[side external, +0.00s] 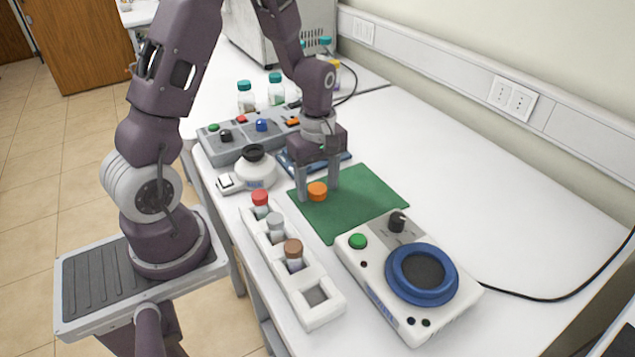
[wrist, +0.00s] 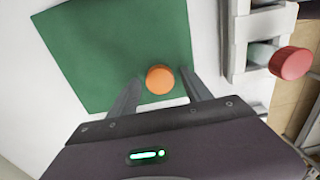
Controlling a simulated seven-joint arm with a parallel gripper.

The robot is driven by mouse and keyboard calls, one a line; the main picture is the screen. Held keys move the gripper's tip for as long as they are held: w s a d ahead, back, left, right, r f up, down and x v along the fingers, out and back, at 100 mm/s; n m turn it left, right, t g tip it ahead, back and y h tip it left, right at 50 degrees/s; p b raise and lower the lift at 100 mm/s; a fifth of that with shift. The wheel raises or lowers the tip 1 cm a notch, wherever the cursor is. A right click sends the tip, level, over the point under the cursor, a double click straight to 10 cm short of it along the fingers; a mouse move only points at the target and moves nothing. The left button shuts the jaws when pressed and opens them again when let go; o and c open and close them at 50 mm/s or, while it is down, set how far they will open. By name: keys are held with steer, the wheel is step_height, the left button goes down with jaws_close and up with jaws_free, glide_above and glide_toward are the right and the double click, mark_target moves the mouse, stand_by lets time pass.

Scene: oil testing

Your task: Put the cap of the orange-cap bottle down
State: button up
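The orange cap (side external: 317,192) appears to rest on the green mat (side external: 355,212), near its left edge in the side view. My gripper (side external: 318,196) is low over the mat, with one finger on each side of the cap. In the wrist view the orange cap (wrist: 160,79) sits between the fingertips of my gripper (wrist: 161,76), with a gap on both sides. The fingers are open and do not seem to touch it. I cannot make out a bottle belonging to this cap.
A white rack (side external: 320,312) holds bottles with red (side external: 260,198), grey (side external: 275,220) and brown (side external: 293,247) caps; its near slot is empty. A white device with a blue ring (side external: 422,250) stands right of it. A grey control box (side external: 225,150) stands behind.

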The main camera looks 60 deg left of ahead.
mark_target(318, 188)
step_height(318, 188, up, 12)
steer(key=s+d+r+m+t, duration=0.2)
steer(key=s+d+r+m, duration=0.3)
steer(key=s+m, duration=0.3)
steer(key=s+d+r+m+t, duration=0.3)
steer(key=s+d+r+m, duration=0.2)
steer(key=s+m, duration=0.3)
steer(key=shift+d+m+t, duration=0.15)
steer(key=shift+m+t, duration=0.15)
steer(key=shift+m, duration=0.7)
